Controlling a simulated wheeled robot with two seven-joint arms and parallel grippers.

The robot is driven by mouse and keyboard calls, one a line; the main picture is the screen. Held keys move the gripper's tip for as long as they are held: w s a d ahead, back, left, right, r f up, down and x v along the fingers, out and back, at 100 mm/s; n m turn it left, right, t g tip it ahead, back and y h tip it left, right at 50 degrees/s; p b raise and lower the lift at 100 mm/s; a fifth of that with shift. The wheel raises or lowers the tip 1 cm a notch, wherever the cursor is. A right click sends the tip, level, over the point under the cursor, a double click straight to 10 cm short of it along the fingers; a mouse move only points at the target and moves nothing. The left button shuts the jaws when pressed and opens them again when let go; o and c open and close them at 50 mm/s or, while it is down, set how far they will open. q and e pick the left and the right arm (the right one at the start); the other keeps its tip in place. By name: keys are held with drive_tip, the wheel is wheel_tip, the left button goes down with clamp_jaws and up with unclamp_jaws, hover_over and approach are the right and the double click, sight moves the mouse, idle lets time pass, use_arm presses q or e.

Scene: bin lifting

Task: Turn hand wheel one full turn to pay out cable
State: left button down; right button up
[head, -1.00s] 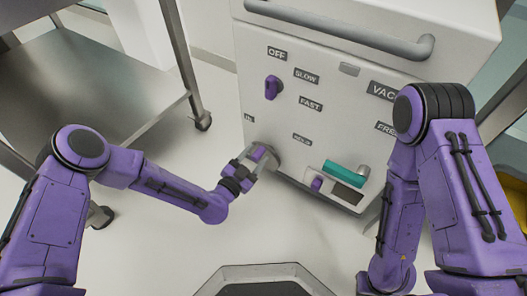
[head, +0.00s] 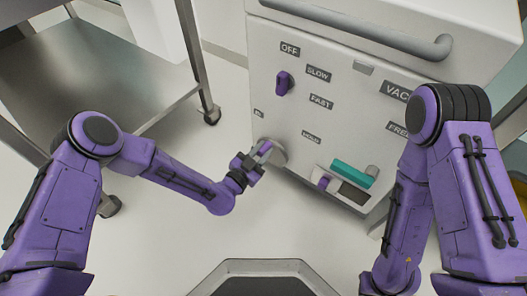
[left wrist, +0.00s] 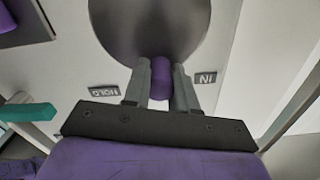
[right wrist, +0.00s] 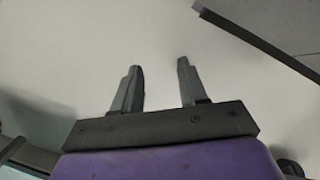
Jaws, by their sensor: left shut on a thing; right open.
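The hand wheel (head: 279,155) is a grey disc low on the front of a white cabinet. In the left wrist view its dark face (left wrist: 150,25) fills the top middle, with a purple knob (left wrist: 162,78) at its near rim. My left gripper (head: 259,154) is shut on that knob; its two fingers (left wrist: 162,75) stand on either side of it. The labels "HOLD" (left wrist: 104,90) and "IN" (left wrist: 205,78) flank the wheel. My right gripper (right wrist: 158,78) is open and empty over a plain pale surface; it is hidden in the head view. No cable is visible.
The cabinet carries a purple selector knob (head: 284,83), a grey handle bar (head: 350,30) on top and a teal handle (head: 353,173) right of the wheel. A metal table (head: 95,80) stands at left. The floor between is clear.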

use_arm(q)
drive_tip(key=w+a+f+n+b, duration=0.1)
drive_tip(key=f+n+b, duration=0.1)
drive_tip(key=n, duration=0.8)
drive_tip(key=w+a+f+n+b, duration=0.1)
drive_tip(key=f+n, duration=0.3)
drive_tip(key=n, duration=0.6)
drive_tip(key=shift+w+a+f+b, duration=0.15)
drive_tip(key=shift+a+f+b, duration=0.2)
drive_tip(key=shift+a+b, duration=0.3)
use_arm(e)
drive_tip(key=shift+n+h, duration=0.3)
drive_tip(key=shift+n, duration=0.5)
drive_tip(key=shift+w+d+f, duration=0.15)
drive_tip(key=shift+d+f, duration=0.65)
drive_tip(key=shift+f, duration=0.25)
drive_tip(key=shift+w+d+f, duration=0.1)
drive_tip(key=shift+d+f, duration=0.65)
drive_tip(key=shift+f, duration=0.25)
use_arm(q)
drive_tip(key=shift+n, duration=0.4)
drive_tip(key=c, duration=0.9)
unclamp_jaws()
